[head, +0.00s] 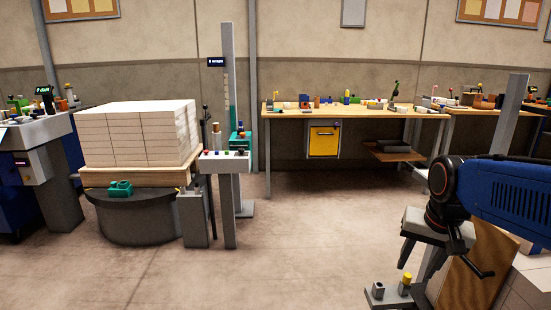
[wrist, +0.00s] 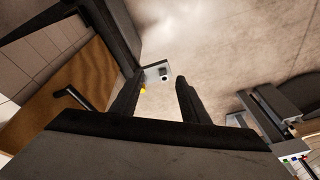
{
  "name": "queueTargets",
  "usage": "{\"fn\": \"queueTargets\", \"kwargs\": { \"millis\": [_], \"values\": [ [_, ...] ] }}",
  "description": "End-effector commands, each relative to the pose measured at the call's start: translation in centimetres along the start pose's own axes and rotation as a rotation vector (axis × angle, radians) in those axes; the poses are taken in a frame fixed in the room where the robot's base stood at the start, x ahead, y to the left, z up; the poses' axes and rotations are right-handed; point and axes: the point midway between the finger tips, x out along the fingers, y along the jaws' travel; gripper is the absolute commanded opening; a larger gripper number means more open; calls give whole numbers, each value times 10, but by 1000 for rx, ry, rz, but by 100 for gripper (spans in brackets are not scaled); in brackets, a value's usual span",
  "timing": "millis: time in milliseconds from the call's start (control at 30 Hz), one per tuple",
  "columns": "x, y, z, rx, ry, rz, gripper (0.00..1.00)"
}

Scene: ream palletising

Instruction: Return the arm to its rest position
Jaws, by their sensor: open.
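My gripper (wrist: 159,84) is open in the wrist view, its two dark fingers apart with nothing between them but the view of the floor and a small grey post top beyond. In the head view my blue arm comes in from the right edge, and its black wrist and grey gripper body (head: 438,226) hang at the lower right. A stack of white reams (head: 137,133) stands on a wooden pallet (head: 140,178) at the left, well apart from my gripper.
A brown wooden panel (head: 476,265) stands close to my gripper; it also shows in the wrist view (wrist: 70,85). A small post top (head: 390,291) with a yellow knob is below the gripper. A workbench (head: 350,112) lines the back wall. The middle floor is clear.

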Motion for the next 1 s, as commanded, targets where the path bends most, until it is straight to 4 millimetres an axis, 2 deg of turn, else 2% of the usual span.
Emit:
{"fn": "queueTargets", "kwargs": {
  "millis": [100, 300, 500, 700, 1000],
  "values": [
    [-4, 2, 32, -101, 35, -19, 41],
    [-3, 8, 81, -270, 94, -44, 41],
    [3, 14, 114, -395, 139, -60, 41],
    [6, 17, 126, -443, 155, -64, 41],
    [6, 17, 126, -444, 155, -64, 41]
  ]
}}
